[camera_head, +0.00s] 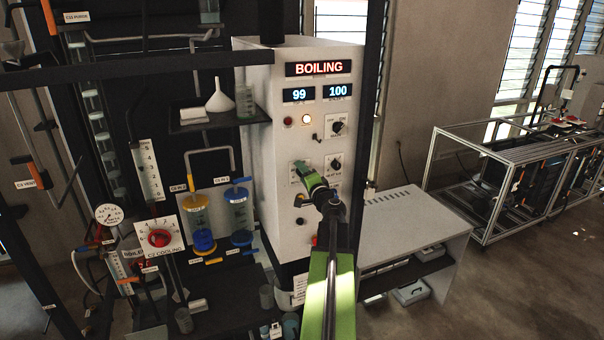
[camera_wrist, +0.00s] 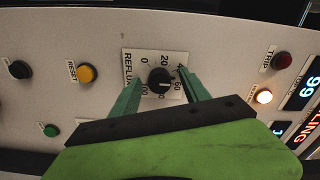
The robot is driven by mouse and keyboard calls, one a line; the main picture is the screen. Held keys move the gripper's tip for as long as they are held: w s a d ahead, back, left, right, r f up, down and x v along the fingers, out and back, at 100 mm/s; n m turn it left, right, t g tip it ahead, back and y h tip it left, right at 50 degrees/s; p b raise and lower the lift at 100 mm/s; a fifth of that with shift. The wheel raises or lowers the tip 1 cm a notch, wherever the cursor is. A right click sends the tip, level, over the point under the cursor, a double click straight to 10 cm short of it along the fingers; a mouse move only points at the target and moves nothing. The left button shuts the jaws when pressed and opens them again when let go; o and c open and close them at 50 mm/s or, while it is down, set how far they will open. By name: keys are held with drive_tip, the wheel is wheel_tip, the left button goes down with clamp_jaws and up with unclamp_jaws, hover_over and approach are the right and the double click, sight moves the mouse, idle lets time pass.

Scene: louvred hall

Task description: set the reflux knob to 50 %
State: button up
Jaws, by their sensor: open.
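The reflux knob (camera_wrist: 159,80) is a round black knob on a white scale plate (camera_wrist: 129,62), marked REFLUX with numbers from 0 to 100, in the wrist view. A pale mark shows low on the knob, but I cannot read its setting for certain. My gripper (camera_wrist: 160,77) is open, its two green fingers on either side of the knob, with gaps that look small; I cannot tell whether they touch it. In the head view my green gripper (camera_head: 312,180) is at the white cabinet front (camera_head: 280,205) and hides the knob.
The cabinet shows BOILING (camera_head: 318,68), 99 and 100. An upper knob (camera_head: 338,127) and a heat knob (camera_head: 336,162) sit to the right. The wrist view shows a yellow reset button (camera_wrist: 87,73), a green button (camera_wrist: 51,130) and a lit lamp (camera_wrist: 263,96).

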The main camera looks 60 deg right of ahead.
drive_tip(key=shift+s, duration=0.1)
drive_tip(key=v, duration=0.7)
drive_tip(key=shift+a+f, duration=0.15)
